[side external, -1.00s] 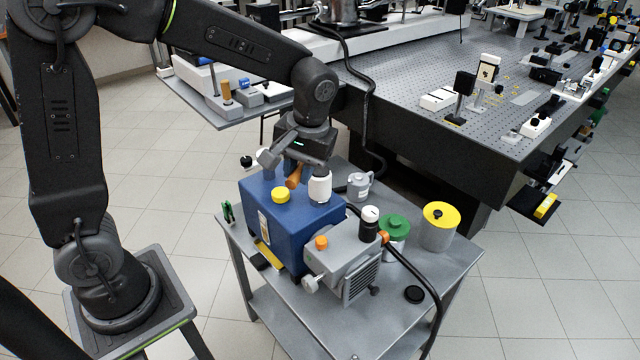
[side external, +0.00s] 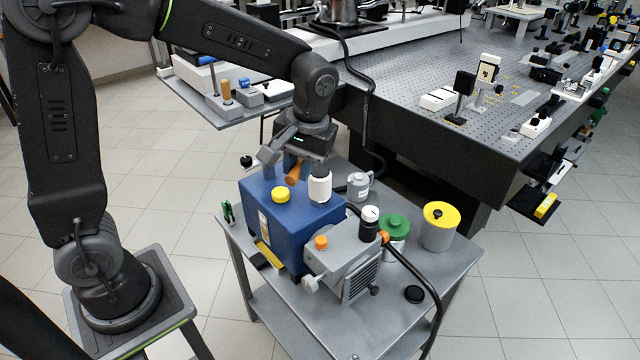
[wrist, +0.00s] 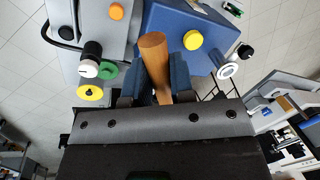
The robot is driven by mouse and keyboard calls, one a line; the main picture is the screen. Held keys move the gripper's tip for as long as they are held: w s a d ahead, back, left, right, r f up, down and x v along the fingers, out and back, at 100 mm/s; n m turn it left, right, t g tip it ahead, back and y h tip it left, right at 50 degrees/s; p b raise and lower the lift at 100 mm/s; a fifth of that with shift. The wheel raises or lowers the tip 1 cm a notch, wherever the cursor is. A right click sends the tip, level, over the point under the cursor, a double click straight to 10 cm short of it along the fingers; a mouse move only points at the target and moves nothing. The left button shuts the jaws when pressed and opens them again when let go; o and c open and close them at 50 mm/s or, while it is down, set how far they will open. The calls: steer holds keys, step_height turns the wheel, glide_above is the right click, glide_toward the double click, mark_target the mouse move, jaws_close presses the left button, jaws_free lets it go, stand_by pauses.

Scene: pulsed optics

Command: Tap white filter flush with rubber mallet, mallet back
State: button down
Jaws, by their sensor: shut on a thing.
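My gripper (side external: 293,165) is shut on the wooden mallet handle (side external: 293,173), above the blue pump housing (side external: 265,213). The brown handle (wrist: 153,46) shows between my fingers in the wrist view. The mallet head is not clear; a dark piece sits right above the white filter, and I cannot tell whether they touch. The white filter (side external: 320,188) is a white cylinder standing upright on the right part of the blue housing, just right of my gripper.
A yellow cap (side external: 281,194) stands on the blue housing near my gripper. The grey motor (side external: 345,258) has an orange cap (side external: 321,242). A black bottle (side external: 369,226), green can (side external: 395,228) and yellow can (side external: 438,228) stand right. The cart's front right (side external: 395,322) is mostly clear.

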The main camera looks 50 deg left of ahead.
stand_by(0.3)
steer(key=shift+r, duration=3)
